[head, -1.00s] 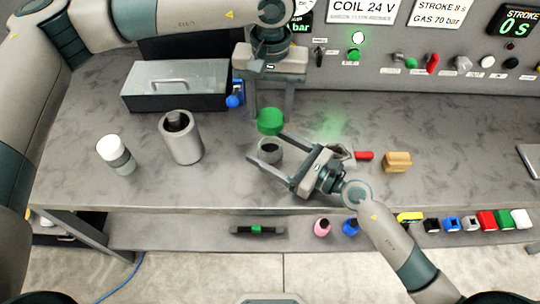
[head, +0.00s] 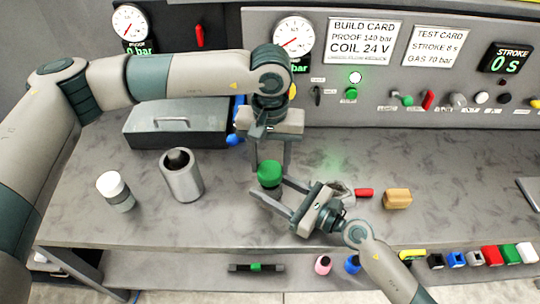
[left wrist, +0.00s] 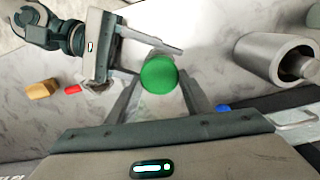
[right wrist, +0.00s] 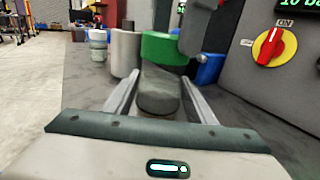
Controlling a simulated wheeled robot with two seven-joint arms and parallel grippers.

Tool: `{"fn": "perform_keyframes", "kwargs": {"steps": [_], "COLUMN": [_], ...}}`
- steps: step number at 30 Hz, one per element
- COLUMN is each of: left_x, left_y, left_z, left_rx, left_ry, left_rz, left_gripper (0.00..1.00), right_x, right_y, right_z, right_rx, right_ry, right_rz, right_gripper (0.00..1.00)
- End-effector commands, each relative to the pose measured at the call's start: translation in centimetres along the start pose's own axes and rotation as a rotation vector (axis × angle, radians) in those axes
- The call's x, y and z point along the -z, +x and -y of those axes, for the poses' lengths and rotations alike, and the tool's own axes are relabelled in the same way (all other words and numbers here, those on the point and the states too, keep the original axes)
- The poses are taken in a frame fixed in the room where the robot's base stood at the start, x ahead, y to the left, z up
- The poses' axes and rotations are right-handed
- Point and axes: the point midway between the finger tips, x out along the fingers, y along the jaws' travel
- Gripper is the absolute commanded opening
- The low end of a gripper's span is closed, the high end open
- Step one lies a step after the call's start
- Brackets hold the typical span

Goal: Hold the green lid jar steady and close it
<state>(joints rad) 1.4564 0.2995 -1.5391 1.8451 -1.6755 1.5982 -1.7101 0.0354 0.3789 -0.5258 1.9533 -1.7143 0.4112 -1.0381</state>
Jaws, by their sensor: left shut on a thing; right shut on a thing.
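The green lid (head: 269,173) is between the fingers of my left gripper (head: 270,163), which points down and is shut on it. The lid also shows as a green disc in the left wrist view (left wrist: 159,74). The grey jar (right wrist: 158,92) stands upright between the fingers of my right gripper (head: 269,188), which is shut on it from the front right. In the right wrist view the lid (right wrist: 163,48) is right over the jar's top. I cannot tell whether it is seated or threaded. In the head view the lid hides the jar's mouth.
A grey cylinder with a dark core (head: 181,176) and a white-capped jar (head: 116,191) stand to the left. A dark toolbox (head: 178,123) is behind them. A red piece (head: 364,193) and a tan block (head: 397,199) lie to the right. The control panel (head: 450,115) bounds the back.

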Motion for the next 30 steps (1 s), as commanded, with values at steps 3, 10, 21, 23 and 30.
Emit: {"fn": "perform_keyframes", "kwargs": {"steps": [3,10,21,23,30], "left_x": [0.0,0.0,0.0,0.0,0.0], "left_y": [0.3,0.2,0.3,0.5,1.6], "left_z": [0.0,0.0,0.0,0.0,0.0], "left_rx": [0.000,0.000,0.001,0.001,0.001], "left_ry": [0.000,0.000,0.000,0.000,0.000], "left_rz": [-0.001,-0.001,-0.001,-0.001,0.001], "left_gripper": [0.26,0.26,0.26,0.26,0.26], "right_x": [0.0,0.0,0.0,0.0,0.0], "right_y": [0.0,0.0,0.0,0.0,0.0], "right_z": [0.0,0.0,0.0,0.0,0.0], "right_rx": [0.000,0.000,0.000,0.000,0.000], "right_ry": [0.000,0.000,0.000,0.000,0.000], "right_rz": [0.000,0.000,0.000,0.000,0.000], "right_gripper": [0.10,0.10,0.10,0.10,0.10]}}
